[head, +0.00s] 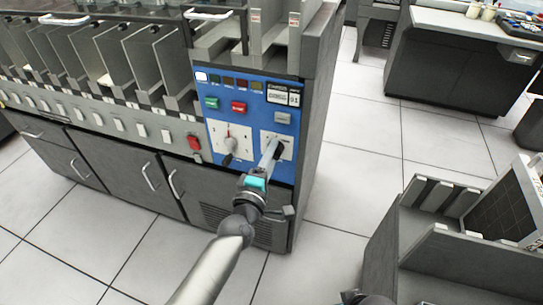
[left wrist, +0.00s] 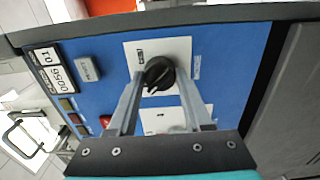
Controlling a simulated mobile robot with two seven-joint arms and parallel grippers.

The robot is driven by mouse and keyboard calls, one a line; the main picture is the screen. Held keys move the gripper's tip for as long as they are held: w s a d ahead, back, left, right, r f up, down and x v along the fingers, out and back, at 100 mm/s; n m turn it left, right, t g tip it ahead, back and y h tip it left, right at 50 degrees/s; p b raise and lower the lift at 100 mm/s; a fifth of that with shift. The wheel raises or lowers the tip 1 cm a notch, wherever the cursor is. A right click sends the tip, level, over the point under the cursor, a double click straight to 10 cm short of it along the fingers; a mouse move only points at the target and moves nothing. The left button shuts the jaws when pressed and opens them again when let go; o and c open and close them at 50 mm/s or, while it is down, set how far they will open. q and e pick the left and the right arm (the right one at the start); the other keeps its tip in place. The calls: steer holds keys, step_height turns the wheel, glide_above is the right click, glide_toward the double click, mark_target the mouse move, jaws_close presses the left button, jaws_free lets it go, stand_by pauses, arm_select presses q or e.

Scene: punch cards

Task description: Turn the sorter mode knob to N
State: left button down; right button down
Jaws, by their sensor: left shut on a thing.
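The mode knob (left wrist: 158,74) is black and sits on a white plate (left wrist: 183,46) on the sorter's blue panel (head: 213,94). In the head view the knob (head: 279,151) shows just right of my fingers. My left gripper (head: 271,148) reaches the panel from below. In the left wrist view its two grey fingers (left wrist: 160,82) stand on either side of the knob and are shut on it. The knob's narrow end points to the lower left in that view. The letters around it are too small to read. My right gripper is not clearly seen.
A second knob on a white plate (head: 218,134) sits left of the mode knob. Green (head: 211,102) and red (head: 239,107) buttons and a small display (head: 284,95) are above. A grey cart (head: 455,245) stands at the lower right. The tiled floor between is clear.

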steer(key=shift+s+d, duration=0.1)
stand_by(0.3)
arm_select(q)
steer(key=shift+c, duration=1.6)
jaws_free()
steer(key=p+v, duration=0.4)
steer(key=v, duration=1.1)
arm_select(e)
steer(key=s+d+f+g, duration=0.1)
steer(key=s+f, duration=0.2)
steer(key=f, duration=0.4)
steer(key=shift+s+d+f, duration=0.15)
steer(key=shift+s+d, duration=0.05)
steer(key=shift+s, duration=0.15)
arm_select(q)
steer(key=shift+s, duration=0.1)
